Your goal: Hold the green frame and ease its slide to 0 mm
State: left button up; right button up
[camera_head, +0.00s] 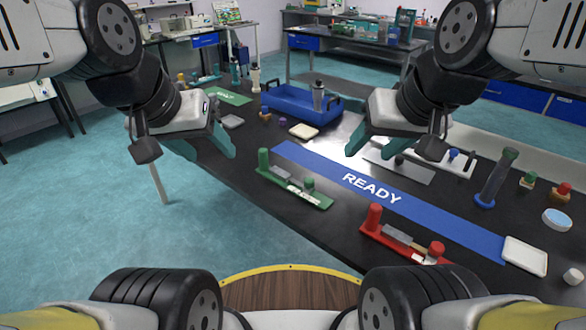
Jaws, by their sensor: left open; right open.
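The green frame (276,183) lies on the black table, left of centre, with a tall green post at its left end. Its grey slide (282,172) sits between that post and a short green knob (309,184); the scale marks are too small to read. My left gripper (212,158) is open and empty, above and to the left of the green frame, apart from it. My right gripper (385,154) is open and empty, above the blue READY strip and to the right of the green frame. Neither gripper touches anything.
A similar red frame (375,228) lies nearer the front edge. The blue READY strip (440,224) runs diagonally behind both frames. A blue tray (290,106) with a bottle stands behind. The table edge is just in front of the green frame.

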aim_at(308, 188)
jog(key=i+j, duration=0.15)
jog(key=j, duration=0.15)
jog(key=i+j+z, duration=0.1)
jog(key=i+j, duration=0.25)
jog(key=j, duration=0.3)
jog(key=i+j+z, duration=0.1)
jog(key=j, duration=0.2)
jog(key=i+j, duration=0.2)
jog(key=j, duration=0.15)
jog(key=i+j+z, duration=0.1)
jog(key=z, duration=1)
